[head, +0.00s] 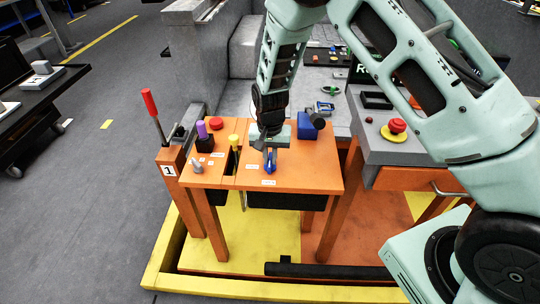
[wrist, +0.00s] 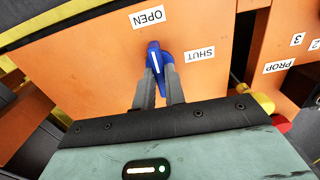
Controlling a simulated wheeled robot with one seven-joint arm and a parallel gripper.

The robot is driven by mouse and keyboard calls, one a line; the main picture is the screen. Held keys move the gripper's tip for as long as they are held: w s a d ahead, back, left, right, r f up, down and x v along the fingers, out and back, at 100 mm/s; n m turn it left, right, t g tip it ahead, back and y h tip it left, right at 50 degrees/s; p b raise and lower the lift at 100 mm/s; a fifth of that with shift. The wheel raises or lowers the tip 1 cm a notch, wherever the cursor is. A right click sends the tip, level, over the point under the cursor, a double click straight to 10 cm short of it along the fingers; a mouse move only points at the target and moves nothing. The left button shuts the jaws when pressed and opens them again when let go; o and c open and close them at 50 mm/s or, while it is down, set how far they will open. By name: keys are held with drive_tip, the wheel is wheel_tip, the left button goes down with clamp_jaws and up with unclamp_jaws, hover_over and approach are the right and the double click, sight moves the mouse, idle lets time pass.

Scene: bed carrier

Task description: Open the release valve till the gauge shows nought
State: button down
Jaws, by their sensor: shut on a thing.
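The release valve has a blue lever with a white line, on the orange table top. In the wrist view the lever (wrist: 154,56) stands beside an OPEN label (wrist: 147,17) and a SHUT label (wrist: 200,54). Its white line points up the picture, nearer the OPEN label than the SHUT label. My gripper (wrist: 158,78) is shut on the lever, one finger on each side. In the head view my gripper (head: 270,150) reaches down from above, and the blue lever (head: 270,162) shows below it. I cannot make out a gauge face or its reading in either view.
On the orange table (head: 310,178) stand a blue block (head: 307,126) with a dark cylinder, a yellow-topped lever (head: 234,141), a purple knob (head: 202,130) and a red button (head: 216,123). A red-handled lever (head: 150,103) stands at the left. A grey table (head: 375,150) adjoins at the right.

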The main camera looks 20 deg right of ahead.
sight(270, 159)
drive_tip(key=shift+w, duration=0.1)
drive_tip(key=c, duration=1.5)
unclamp_jaws()
drive_tip(key=shift+o, duration=0.2)
drive_tip(key=shift+r, duration=0.1)
wheel_tip(270, 159, up, 17)
drive_tip(key=shift+r, duration=0.15)
drive_tip(key=s+a+r+n+y+p, duration=0.1)
drive_tip(key=s+a+r+n, duration=0.25)
drive_tip(key=s, duration=0.45)
drive_tip(key=s+a+r+n+p, duration=0.1)
drive_tip(key=s+a+r+n, duration=0.25)
drive_tip(key=s, duration=0.55)
drive_tip(key=s+r+n+p, duration=0.1)
drive_tip(key=s+n, duration=0.4)
drive_tip(key=s, duration=0.9)
drive_tip(key=shift+s+d+r+n+p, duration=0.25)
drive_tip(key=shift+s+r+n+p, duration=0.1)
drive_tip(key=shift+r, duration=0.35)
